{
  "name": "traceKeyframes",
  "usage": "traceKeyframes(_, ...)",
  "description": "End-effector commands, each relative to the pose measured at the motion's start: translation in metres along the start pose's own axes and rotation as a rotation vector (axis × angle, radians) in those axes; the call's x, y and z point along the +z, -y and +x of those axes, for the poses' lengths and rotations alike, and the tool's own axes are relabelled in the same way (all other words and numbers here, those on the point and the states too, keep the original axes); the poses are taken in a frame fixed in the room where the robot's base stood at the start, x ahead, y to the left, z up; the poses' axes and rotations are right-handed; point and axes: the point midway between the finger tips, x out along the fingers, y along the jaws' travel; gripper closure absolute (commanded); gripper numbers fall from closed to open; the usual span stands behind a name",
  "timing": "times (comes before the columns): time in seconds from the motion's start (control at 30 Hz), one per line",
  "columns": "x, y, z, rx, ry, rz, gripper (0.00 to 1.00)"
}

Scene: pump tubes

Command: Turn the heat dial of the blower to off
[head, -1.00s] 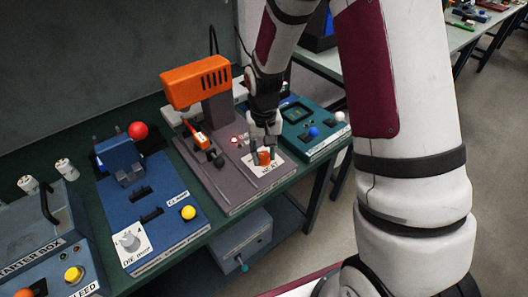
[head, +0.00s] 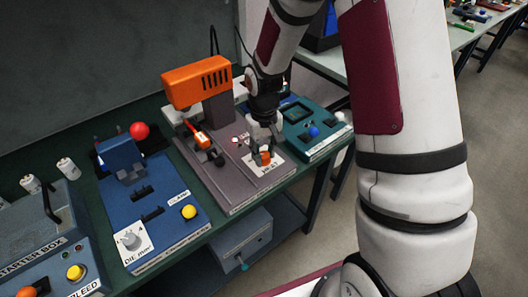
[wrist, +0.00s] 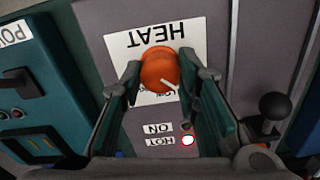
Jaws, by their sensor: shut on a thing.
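The blower (head: 212,165) is a grey-brown base unit with an orange head on a post. Its heat dial is an orange knob (wrist: 158,70) on a white plate marked HEAT (wrist: 155,38), at the front right of the base. A white pointer line on the knob points down and to the right in the wrist view. My gripper (head: 264,151) reaches down from above, with one finger on each side of the knob, shut on it. The fingers and the knob hide part of the plate's lettering.
A lit red-rimmed lamp (wrist: 188,140) sits beside the HOT label, with a dark lamp above it by ON. A black-knobbed lever (wrist: 273,106) stands nearby. A teal unit (head: 311,128) is to the right and a blue unit (head: 152,215) to the left.

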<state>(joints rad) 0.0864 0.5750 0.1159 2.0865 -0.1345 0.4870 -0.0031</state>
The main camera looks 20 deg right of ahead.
Motion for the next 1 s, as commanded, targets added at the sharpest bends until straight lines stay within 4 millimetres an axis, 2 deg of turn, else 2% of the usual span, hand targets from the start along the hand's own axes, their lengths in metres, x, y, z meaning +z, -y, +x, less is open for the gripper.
traceKeyframes(0.1, -0.001, 0.001, 0.000, 0.000, -0.001, -0.002, 0.99)
traceKeyframes(0.13, -0.001, 0.001, 0.000, 0.000, -0.001, -0.002, 0.64)
traceKeyframes(0.2, 0.000, 0.001, 0.000, 0.000, -0.001, -0.002, 0.51)
traceKeyframes(0.5, 0.000, 0.000, -0.001, 0.000, -0.001, 0.000, 0.51)
traceKeyframes(0.63, -0.001, 0.000, -0.009, 0.001, -0.003, 0.000, 0.51)
traceKeyframes(0.77, -0.001, -0.001, -0.031, 0.001, -0.006, 0.001, 0.51)
traceKeyframes(1.0, -0.001, 0.000, -0.080, 0.002, -0.006, 0.000, 0.51)
